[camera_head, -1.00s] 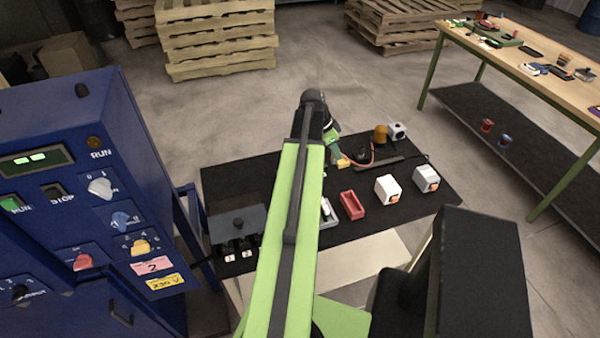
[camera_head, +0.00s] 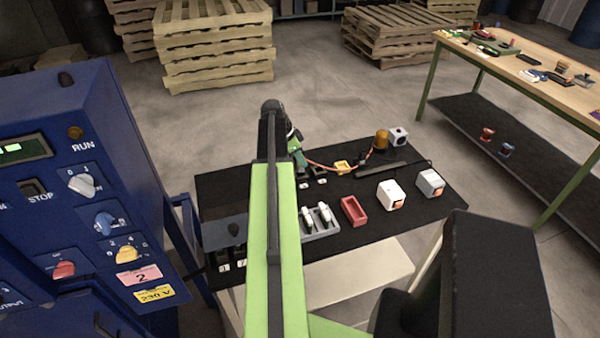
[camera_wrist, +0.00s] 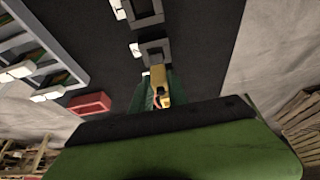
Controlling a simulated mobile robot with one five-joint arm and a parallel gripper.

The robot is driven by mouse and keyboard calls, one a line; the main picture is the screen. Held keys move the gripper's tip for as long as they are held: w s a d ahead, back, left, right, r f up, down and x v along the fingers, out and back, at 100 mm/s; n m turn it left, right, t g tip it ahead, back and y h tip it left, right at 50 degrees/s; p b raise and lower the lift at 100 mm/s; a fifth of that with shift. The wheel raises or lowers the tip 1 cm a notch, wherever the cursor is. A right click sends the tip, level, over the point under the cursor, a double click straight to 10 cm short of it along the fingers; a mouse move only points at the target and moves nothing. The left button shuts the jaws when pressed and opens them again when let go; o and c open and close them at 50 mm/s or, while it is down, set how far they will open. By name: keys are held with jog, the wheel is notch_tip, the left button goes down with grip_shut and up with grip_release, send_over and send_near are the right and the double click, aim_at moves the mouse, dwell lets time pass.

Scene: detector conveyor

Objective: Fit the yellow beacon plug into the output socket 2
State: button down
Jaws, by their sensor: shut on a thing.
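My gripper (camera_wrist: 158,98) is shut on the yellow beacon plug (camera_wrist: 158,80), which sticks out ahead between the green fingers. In the head view my gripper (camera_head: 297,150) is over the back of the black table, and the plug cannot be made out there. An orange-red cable (camera_head: 325,167) runs from my gripper toward the amber beacon (camera_head: 381,139). Two dark sockets with white labels show in the wrist view, a nearer one (camera_wrist: 150,50) just beyond the plug tip and a farther one (camera_wrist: 143,8). Their numbers are unreadable, and contact with the plug cannot be told.
The blue control cabinet (camera_head: 130,150) is at the left.

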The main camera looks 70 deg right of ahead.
notch_tip(320, 180, down, 4)
jog(key=b, duration=0.4)
jog(key=shift+f, duration=0.15)
jog(key=shift+r, duration=0.2)
jog(key=shift+f, duration=0.15)
jog(key=c, duration=1.3)
grip_release()
jog(key=shift+s, duration=0.1)
jog(key=shift+r+p, duration=0.35)
jog(key=shift+r, duration=0.1)
jog(key=p+v, duration=1)
jog(key=v, duration=0.1)
jog(key=shift+r, duration=0.2)
